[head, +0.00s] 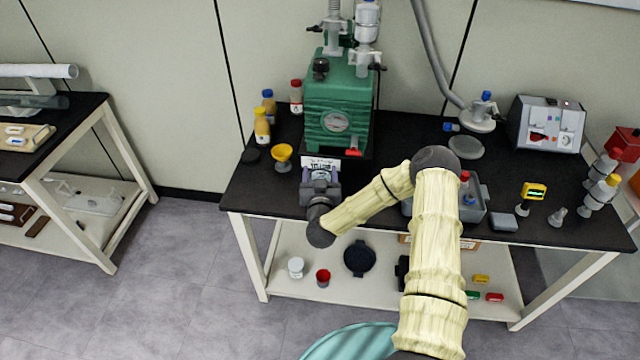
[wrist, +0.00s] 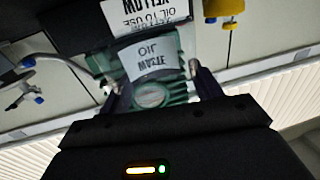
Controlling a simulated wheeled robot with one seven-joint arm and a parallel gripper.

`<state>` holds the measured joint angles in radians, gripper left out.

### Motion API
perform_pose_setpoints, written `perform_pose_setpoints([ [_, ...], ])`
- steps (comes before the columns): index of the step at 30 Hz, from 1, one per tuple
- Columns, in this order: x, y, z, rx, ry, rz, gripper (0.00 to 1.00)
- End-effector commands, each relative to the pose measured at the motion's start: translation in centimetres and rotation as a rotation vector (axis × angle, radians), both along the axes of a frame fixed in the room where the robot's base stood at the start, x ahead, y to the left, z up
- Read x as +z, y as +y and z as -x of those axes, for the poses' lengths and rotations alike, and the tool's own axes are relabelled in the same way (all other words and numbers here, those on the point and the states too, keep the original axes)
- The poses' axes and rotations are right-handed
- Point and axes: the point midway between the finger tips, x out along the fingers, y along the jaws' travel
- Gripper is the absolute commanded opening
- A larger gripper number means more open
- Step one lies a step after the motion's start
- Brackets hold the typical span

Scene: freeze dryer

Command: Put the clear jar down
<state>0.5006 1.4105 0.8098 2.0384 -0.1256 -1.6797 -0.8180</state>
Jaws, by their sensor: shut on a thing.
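The clear jar (wrist: 184,48) is between my gripper's fingers in the wrist view. It is see-through, with a white label reading "OIL WASTE", and the green pump shows through it. My gripper (head: 319,180) is shut on it at the front left of the black table (head: 390,246), in front of the green pump (head: 336,100). In the head view the jar is mostly hidden by my gripper. I cannot tell whether its base touches the table. Both fingers (wrist: 158,92) show in the wrist view, one on each side of the jar.
A white label card (head: 320,162) is just behind the jar. A grey tray (head: 478,213) is on the right, beyond my arm. Bare tabletop lies left of my gripper.

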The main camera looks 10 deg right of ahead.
Motion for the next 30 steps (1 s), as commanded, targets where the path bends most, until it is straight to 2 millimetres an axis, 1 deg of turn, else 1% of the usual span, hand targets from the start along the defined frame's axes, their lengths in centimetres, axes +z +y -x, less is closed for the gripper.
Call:
perform_pose_setpoints([
  [5, -0.5, 0.0, 0.0, -0.001, 0.002, 0.000, 0.42],
  [13, -3.9, 0.0, 0.0, -0.002, 0.003, 0.000, 0.42],
  [26, -4.5, 0.0, 0.0, 0.001, 0.000, 0.001, 0.42],
  [27, -4.4, 0.0, 0.0, 0.000, 0.000, 0.001, 0.72],
  [29, -4.4, 0.0, 0.0, 0.000, 0.000, 0.001, 0.84],
  [30, -4.4, 0.0, 0.0, 0.000, 0.000, 0.000, 0.86],
])
